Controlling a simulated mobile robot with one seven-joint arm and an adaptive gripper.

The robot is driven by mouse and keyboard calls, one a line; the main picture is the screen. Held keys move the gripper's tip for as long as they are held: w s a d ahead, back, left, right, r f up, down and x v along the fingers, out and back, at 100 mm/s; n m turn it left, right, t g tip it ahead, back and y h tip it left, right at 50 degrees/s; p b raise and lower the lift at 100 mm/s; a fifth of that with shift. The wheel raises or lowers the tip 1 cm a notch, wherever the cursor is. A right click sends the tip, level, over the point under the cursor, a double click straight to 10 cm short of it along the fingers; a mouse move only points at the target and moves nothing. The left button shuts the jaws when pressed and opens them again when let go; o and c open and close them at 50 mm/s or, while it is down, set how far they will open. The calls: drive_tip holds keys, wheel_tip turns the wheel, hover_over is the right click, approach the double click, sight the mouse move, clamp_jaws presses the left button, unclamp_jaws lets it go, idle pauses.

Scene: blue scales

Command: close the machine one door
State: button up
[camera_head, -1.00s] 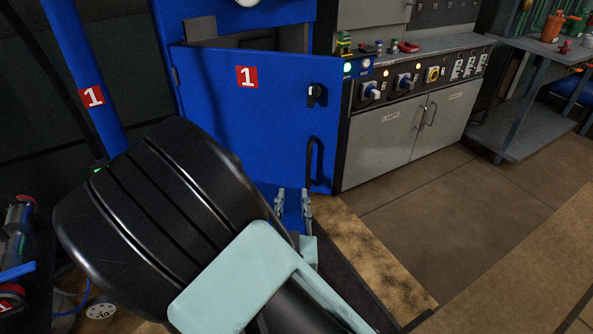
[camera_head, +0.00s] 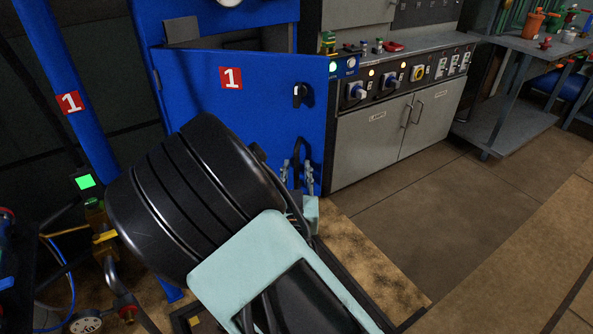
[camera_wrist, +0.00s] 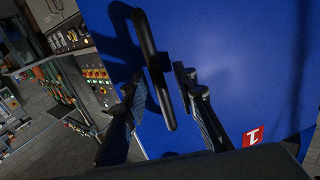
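The machine one door (camera_head: 235,110) is a blue panel with a red "1" label. It stands ajar, with a dark opening showing above its top edge. Its black bar handle (camera_head: 302,147) is low on the right side, below a black latch (camera_head: 303,95). My gripper (camera_head: 297,168) is at the handle's lower part in the head view. In the wrist view my gripper (camera_wrist: 157,85) is open, with one finger on each side of the handle (camera_wrist: 150,45). A gap shows between the handle and the fingers; I cannot tell if either touches it.
A grey control cabinet (camera_head: 375,130) with switches stands right of the door. A blue post (camera_head: 65,95) with a "1" label is at left. Pipes and a gauge (camera_head: 87,324) are at lower left. Open floor (camera_head: 440,210) lies to the right.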

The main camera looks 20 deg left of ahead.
clamp_jaws()
drive_tip(key=shift+w, duration=0.15)
